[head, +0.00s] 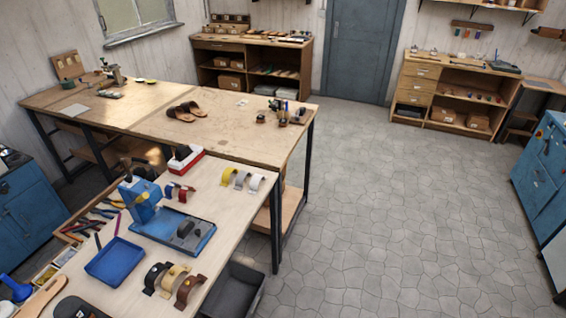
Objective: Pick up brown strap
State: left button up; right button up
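The brown strap (188,290) is a curved, arched piece on the near end of the light wooden table. It stands at the right of a row of three straps, near the table's right edge. A tan strap (173,279) and a black strap (154,277) are close on its left. Neither of my grippers shows in the head view.
Yellow, grey and white straps (254,184) stand farther back. A dark crate (236,290) is below the table's right edge. Stone floor (390,220) is open on the right.

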aim_at(183, 292)
jog(key=u, duration=1.25)
jog(key=l, duration=0.35)
